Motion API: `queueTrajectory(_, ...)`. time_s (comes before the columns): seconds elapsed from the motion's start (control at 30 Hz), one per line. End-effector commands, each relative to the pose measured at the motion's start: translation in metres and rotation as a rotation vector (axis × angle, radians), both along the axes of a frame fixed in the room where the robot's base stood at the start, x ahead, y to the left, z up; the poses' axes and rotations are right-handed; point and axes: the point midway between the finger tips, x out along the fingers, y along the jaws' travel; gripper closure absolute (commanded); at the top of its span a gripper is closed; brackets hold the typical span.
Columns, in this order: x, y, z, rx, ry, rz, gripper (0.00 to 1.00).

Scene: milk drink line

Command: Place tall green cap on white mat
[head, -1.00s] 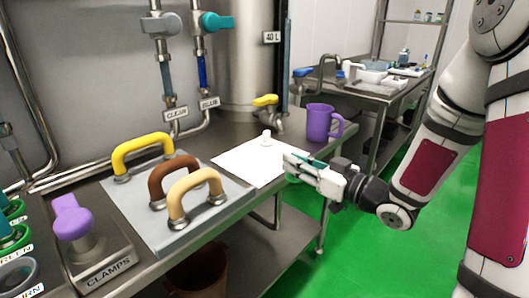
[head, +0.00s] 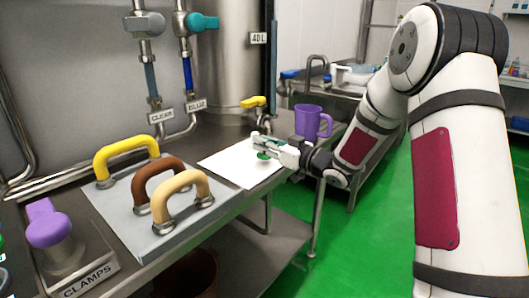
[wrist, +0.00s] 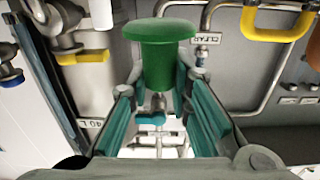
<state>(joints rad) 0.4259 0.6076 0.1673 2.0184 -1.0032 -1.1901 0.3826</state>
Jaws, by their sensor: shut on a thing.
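The tall green cap (wrist: 160,58) has a wide flat top and a narrower body. My gripper (wrist: 160,88) is shut on its lower body in the wrist view. In the head view the cap (head: 263,155) shows as a small dark green patch by my gripper (head: 259,144). The white mat (head: 232,168) lies flat on the steel table. My gripper and the cap are over the mat's right part; I cannot tell whether the cap touches it.
A purple mug (head: 308,122) stands behind my gripper at the right. A yellow-handled tap (head: 253,102) is behind the mat. Yellow, brown and tan handles (head: 180,186) stand on a grey plate at left. The mat's front left part is clear.

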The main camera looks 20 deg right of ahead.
Motion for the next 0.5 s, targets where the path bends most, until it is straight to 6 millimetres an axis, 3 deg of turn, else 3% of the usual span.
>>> queueTrajectory(0.13,0.000,0.000,-0.023,0.001,0.003,0.000,1.00)
queueTrajectory(0.5,0.000,0.000,-0.027,0.000,0.000,0.000,1.00)
